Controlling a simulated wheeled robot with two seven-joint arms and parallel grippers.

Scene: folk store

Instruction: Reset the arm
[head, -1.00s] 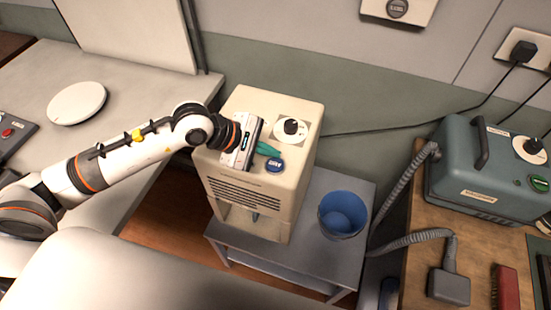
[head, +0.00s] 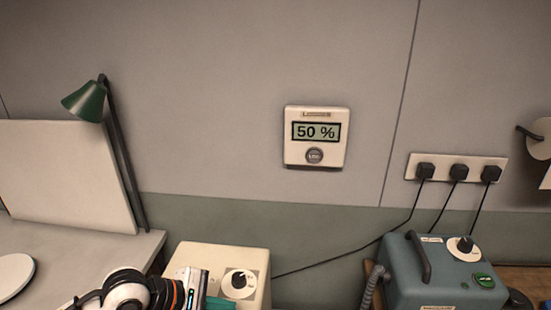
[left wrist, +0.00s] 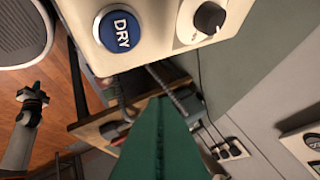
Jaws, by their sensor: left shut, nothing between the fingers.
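My left arm comes in at the bottom left of the head view. Its gripper (head: 214,303) is at the bottom edge, over the cream box (head: 215,258) with a black dial (head: 239,281). In the left wrist view the green fingers (left wrist: 160,140) are shut together and empty. They are beside the blue DRY button (left wrist: 120,31), apart from it as far as I can tell. The dial shows there too. My right gripper (left wrist: 38,90) appears small at the left of the wrist view, over the wooden floor; its fingers are too small to read.
A wall logger (head: 316,137) reads 50 %. A teal machine (head: 440,272) stands at right, with cables running to a socket strip (head: 457,168). A green lamp (head: 85,102) and pale panel (head: 65,175) stand at left.

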